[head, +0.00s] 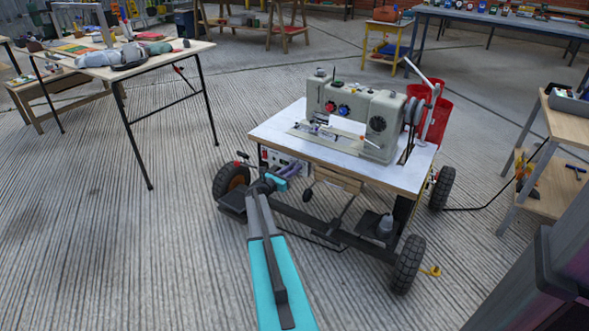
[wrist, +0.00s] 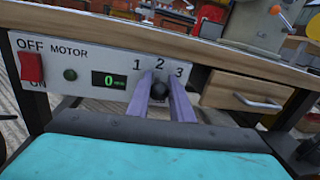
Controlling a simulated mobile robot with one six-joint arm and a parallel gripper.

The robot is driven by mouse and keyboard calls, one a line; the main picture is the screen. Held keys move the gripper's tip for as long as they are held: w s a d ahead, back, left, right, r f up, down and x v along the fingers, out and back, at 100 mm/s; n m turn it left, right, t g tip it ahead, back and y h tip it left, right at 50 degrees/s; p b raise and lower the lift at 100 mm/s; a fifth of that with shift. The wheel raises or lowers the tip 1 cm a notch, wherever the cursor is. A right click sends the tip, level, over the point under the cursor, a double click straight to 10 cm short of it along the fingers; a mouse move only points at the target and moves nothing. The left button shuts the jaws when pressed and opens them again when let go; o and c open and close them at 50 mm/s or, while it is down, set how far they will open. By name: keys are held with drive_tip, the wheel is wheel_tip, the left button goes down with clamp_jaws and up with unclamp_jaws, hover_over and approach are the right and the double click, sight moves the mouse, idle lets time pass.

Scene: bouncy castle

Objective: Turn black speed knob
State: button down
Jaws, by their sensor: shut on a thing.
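The black speed knob (wrist: 159,91) shows in the wrist view on a white control panel (wrist: 103,68), below the printed numbers 1, 2 and 3. My gripper (wrist: 162,84) has its two purple fingers on either side of the knob, shut on it. The panel also carries a red OFF/ON motor switch (wrist: 31,67), a dark green round button (wrist: 70,74) and a small display reading 0 in green. In the head view my gripper (head: 291,171) reaches the panel under the sewing machine table; the knob is hidden there. The knob's pointer direction cannot be made out.
The sewing machine (head: 355,115) stands on a wheeled table (head: 275,135). A wooden drawer (wrist: 243,92) is right of the panel. A cluttered table (head: 85,68) stands left, a wooden shelf (head: 550,195) right. The floor between is mostly clear.

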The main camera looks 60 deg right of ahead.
drive_tip(key=shift+s+a+m, duration=0.1)
drive_tip(key=shift+a+m, duration=0.2)
drive_tip(key=shift+a, duration=0.05)
drive_tip(key=shift+s+f+m+t+y+b, duration=0.2)
drive_tip(key=shift+m+b, duration=0.25)
drive_tip(key=shift+m, duration=0.4)
drive_tip(key=shift+s+f+m+y+b, duration=0.1)
drive_tip(key=shift+s+m+b, duration=0.3)
drive_tip(key=shift+m, duration=0.5)
drive_tip(key=shift+s+f+m+t+y+b, duration=0.1)
drive_tip(key=shift+s+m+b, duration=0.1)
drive_tip(key=shift+m+b, duration=0.5)
drive_tip(key=shift+m, duration=0.25)
drive_tip(key=c, duration=1.6)
unclamp_jaws()
drive_tip(key=shift+r, duration=0.1)
drive_tip(key=shift+d, duration=0.1)
